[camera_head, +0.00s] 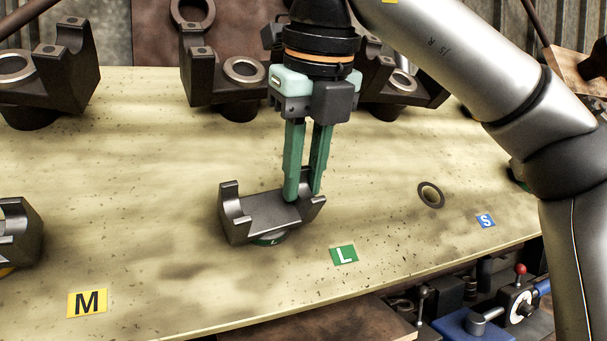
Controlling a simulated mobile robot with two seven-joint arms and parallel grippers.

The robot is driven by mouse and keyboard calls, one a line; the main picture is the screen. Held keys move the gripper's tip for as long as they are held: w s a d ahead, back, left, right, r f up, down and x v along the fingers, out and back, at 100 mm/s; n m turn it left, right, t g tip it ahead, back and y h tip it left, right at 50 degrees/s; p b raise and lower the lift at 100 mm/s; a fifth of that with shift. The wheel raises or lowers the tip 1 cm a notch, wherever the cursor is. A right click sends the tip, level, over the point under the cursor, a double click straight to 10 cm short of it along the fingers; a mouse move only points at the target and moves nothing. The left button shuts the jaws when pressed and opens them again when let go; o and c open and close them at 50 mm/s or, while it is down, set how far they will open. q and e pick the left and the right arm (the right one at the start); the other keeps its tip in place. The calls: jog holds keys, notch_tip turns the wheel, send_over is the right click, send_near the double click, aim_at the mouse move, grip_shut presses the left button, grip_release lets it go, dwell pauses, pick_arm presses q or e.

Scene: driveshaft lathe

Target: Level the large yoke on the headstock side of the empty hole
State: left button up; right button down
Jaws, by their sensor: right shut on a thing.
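A grey U-shaped yoke (266,215) stands prongs-up on the pale board by the green L label (344,255). A bit of a green round piece (268,241) shows under it. My right gripper (304,195) points down with its green fingers shut on the yoke's right prong. The fingers hide part of that prong. I cannot tell whether the yoke sits exactly level. A dark ring (431,195) lies flat near the blue S label (485,220); whether it rims a hole is unclear. My left gripper is not in view.
Larger dark yokes stand along the back (228,85), one at the back left (45,80). Another yoke (15,232) is cut off at the left edge, near the yellow M label (87,302). The board (150,180) is clear between them. Machine parts (490,315) lie below its front edge.

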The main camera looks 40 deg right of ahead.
jog(key=shift+r, duration=0.2)
dwell(0.6)
jog(key=shift+m+b, duration=0.35)
jog(key=shift+m, duration=0.35)
jog(key=shift+s+y, duration=0.1)
jog(key=shift+y, duration=0.2)
jog(key=shift+r, duration=0.1)
jog(key=c, duration=0.8)
grip_release()
jog(key=shift+w+a, duration=0.1)
jog(key=shift+w, duration=0.1)
jog(key=shift+c, duration=0.2)
jog(key=shift+o, duration=0.7)
jog(key=shift+f, duration=0.2)
jog(key=shift+s, duration=0.1)
